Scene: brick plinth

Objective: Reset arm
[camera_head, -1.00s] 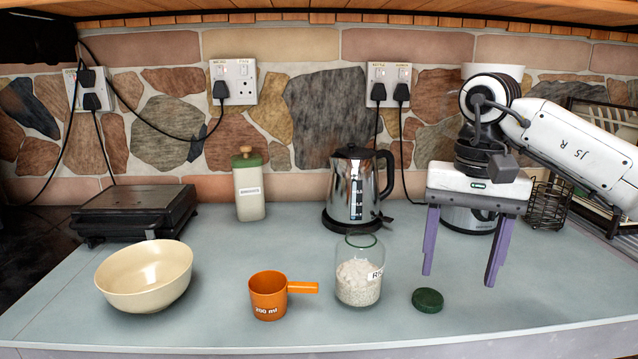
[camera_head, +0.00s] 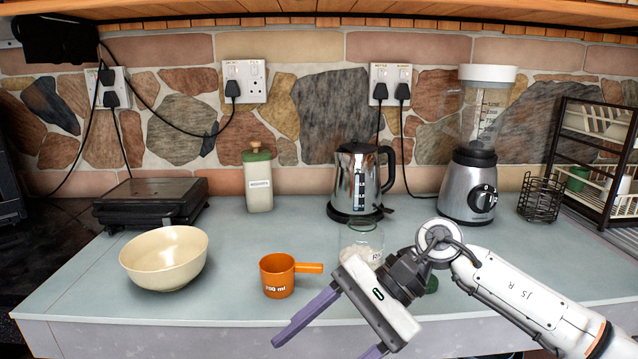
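My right gripper (camera_head: 333,335) comes in from the right and hangs low at the front of the counter. Its two purple fingers are spread wide with nothing between them, pointing down and left. One fingertip runs close to the bottom edge of the view. My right arm and gripper cover part of the glass rice jar (camera_head: 362,243) and most of the green lid (camera_head: 432,284). My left gripper is out of view.
On the counter (camera_head: 225,232) stand a cream bowl (camera_head: 164,258), an orange measuring cup (camera_head: 278,276), a green-topped canister (camera_head: 258,182), a kettle (camera_head: 356,182), a blender (camera_head: 474,160), a black grill (camera_head: 155,203), a wire basket (camera_head: 541,199) and a rack (camera_head: 590,150).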

